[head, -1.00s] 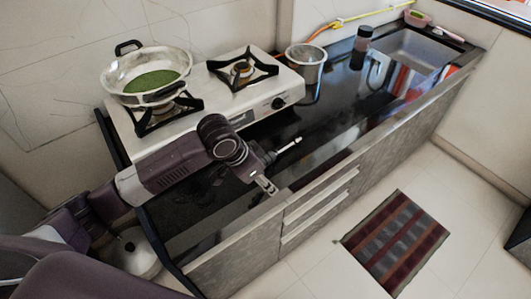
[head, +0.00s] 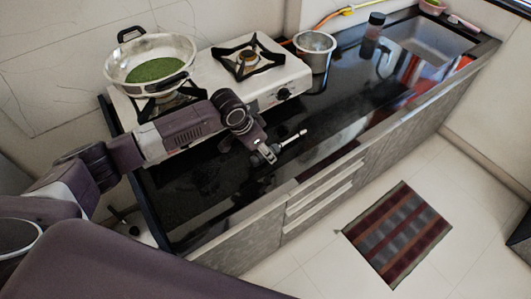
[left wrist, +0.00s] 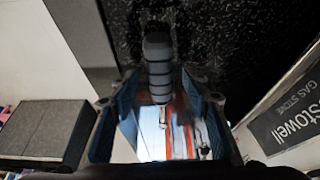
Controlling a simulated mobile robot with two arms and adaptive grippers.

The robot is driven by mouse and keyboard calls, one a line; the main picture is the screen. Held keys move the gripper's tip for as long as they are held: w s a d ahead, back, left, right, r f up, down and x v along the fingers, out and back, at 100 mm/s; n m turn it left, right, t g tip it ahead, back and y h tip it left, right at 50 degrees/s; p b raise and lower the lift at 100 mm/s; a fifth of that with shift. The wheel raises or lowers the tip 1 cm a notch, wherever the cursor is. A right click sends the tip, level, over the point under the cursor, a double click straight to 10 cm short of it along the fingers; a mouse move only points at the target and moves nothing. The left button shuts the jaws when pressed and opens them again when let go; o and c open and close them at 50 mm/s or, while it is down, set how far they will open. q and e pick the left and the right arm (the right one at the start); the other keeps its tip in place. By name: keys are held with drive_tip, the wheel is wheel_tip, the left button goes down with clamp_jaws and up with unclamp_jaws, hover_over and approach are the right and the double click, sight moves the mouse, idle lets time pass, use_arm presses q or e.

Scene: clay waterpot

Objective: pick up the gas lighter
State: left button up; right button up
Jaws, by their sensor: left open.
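The gas lighter (head: 290,138) lies on the black countertop in front of the stove, its pale metal rod pointing right in the head view. Its dark handle is partly hidden by my left gripper (head: 268,154). In the left wrist view the lighter (left wrist: 158,62) shows its ribbed dark grip and thin metal tip, between the two fingers of my left gripper (left wrist: 156,112). The fingers are apart on either side of it. I cannot tell whether they touch it. My right gripper is not in view.
A white gas stove (head: 215,77) stands behind the lighter, with a pan of green food (head: 152,62) on its left burner. A metal pot (head: 314,52) and a dark jar (head: 374,25) stand right of it. The counter (head: 345,110) has bare room on the right.

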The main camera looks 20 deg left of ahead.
use_arm(q)
drive_tip(key=shift+f, duration=0.3)
idle(0.5)
clamp_jaws()
idle(0.4)
